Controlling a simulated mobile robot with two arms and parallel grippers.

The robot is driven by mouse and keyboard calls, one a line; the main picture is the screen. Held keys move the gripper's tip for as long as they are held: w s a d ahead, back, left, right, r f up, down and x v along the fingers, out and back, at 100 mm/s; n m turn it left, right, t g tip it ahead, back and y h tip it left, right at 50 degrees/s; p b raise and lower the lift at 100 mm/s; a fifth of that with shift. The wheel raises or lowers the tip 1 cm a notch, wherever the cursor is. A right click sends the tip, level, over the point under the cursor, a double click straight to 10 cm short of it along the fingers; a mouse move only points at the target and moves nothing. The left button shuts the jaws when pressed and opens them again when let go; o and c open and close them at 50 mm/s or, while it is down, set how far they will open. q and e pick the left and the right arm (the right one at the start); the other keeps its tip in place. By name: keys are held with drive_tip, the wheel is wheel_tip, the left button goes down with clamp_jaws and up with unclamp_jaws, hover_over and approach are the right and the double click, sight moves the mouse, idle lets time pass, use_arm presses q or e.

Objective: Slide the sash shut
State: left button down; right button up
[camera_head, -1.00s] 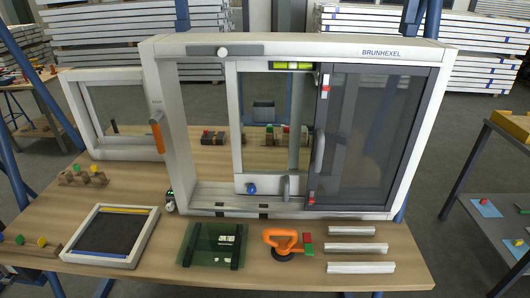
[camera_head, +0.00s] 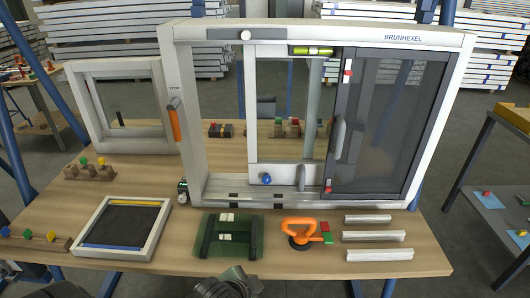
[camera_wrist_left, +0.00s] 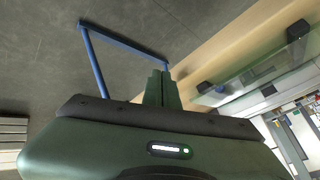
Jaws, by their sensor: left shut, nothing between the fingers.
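A large white window frame (camera_head: 188,120) stands upright on the workbench. Inside it, a white sash (camera_head: 252,110) with a blue knob (camera_head: 266,179) and a grey handle (camera_head: 301,177) stands in the middle, with an open gap between it and the left jamb. A dark grey mesh panel (camera_head: 385,125) with a handle (camera_head: 339,137) and red catches fills the right part and overlaps the sash's right side. My left gripper (camera_wrist_left: 162,88) is shut and empty, over the bench's front edge. A dark arm part of mine shows at the bottom of the head view. My right gripper is not in view.
In front of the frame lie a green glass pane (camera_head: 238,250), an orange suction lifter (camera_head: 300,226) and several white profiles (camera_head: 376,236). A small frame (camera_head: 90,251) lies at left, another (camera_head: 80,100) stands behind. An orange handle (camera_head: 174,122) is on the left jamb.

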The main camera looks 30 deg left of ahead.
sight(262, 144)
use_arm(q)
drive_tip(key=w+a+r+m+t, duration=0.1)
drive_tip(key=w+a+r, duration=0.1)
drive_tip(key=w, duration=0.2)
drive_tip(key=w+a+r+m+t+y, duration=0.1)
drive_tip(key=w+r+m+t, duration=0.1)
drive_tip(key=w+r, duration=0.1)
drive_tip(key=w+a+r+m+t, duration=0.1)
drive_tip(key=w+a+r+t, duration=0.1)
drive_tip(key=w, duration=0.3)
drive_tip(key=shift+a+r+m, duration=0.3)
drive_tip(key=shift+r, duration=0.3)
drive_tip(key=w+a+r+m+t+y, duration=0.2)
drive_tip(key=w+a+r+m+t, duration=0.35)
drive_tip(key=w+r, duration=0.4)
drive_tip(key=shift+g, duration=0.25)
drive_tip(key=w+a, duration=0.1)
drive_tip(key=w, duration=0.2)
drive_tip(key=w+a+r+p, duration=0.1)
drive_tip(key=w, duration=0.1)
drive_tip(key=w+a+r+p, duration=0.1)
drive_tip(key=w, duration=0.2)
drive_tip(key=shift+w, duration=0.3)
drive_tip(key=s+a+p, duration=0.1)
drive_tip(key=s+a, duration=0.1)
drive_tip(key=shift+s+a, duration=0.1)
drive_tip(key=shift+a, duration=0.45)
drive_tip(key=shift+s+a, duration=0.1)
drive_tip(key=shift+s, duration=0.05)
